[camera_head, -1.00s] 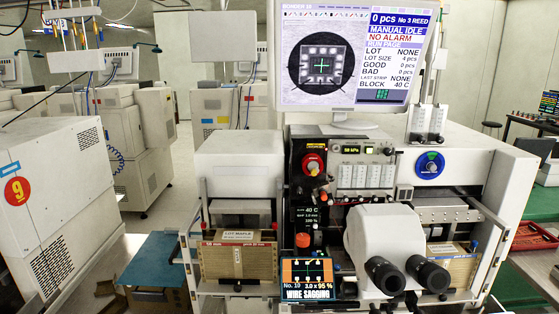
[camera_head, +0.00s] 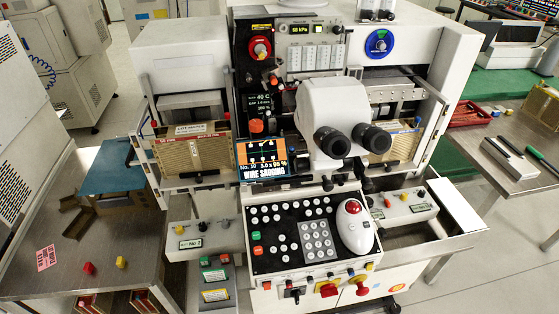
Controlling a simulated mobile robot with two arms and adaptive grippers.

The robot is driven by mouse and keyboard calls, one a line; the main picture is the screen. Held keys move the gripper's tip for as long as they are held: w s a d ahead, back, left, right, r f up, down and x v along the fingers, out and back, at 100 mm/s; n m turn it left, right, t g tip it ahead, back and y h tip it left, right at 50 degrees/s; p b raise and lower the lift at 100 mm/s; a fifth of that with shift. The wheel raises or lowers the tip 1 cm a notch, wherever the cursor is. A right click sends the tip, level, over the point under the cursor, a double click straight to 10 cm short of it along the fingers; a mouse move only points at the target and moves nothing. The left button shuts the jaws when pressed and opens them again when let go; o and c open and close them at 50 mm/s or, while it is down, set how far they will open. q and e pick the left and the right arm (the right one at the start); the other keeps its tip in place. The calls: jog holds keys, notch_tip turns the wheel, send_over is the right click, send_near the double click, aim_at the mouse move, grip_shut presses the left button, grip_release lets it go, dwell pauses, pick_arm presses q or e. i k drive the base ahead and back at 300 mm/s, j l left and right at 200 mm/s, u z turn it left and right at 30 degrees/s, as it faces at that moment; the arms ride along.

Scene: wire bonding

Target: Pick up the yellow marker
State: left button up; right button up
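No plainly recognisable yellow marker shows. A small yellow object (camera_head: 121,262) lies on the left metal table (camera_head: 130,282), to the right of a small red object (camera_head: 88,268); it is too small to tell whether it is a marker. Dark pen-like items (camera_head: 511,147) lie on the right table (camera_head: 492,165); their exact kind is unclear. Neither of my grippers is in view.
The wire bonder with a white microscope (camera_head: 330,105), control panel (camera_head: 300,238) and trackball (camera_head: 355,222) fills the middle. A blue folder-like sheet (camera_head: 104,168), brown brackets (camera_head: 78,218) and a pink tag (camera_head: 47,258) lie on the left table. Open floor shows at lower right.

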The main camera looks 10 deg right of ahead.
aim_at(121, 262)
jog(key=u, duration=1.1)
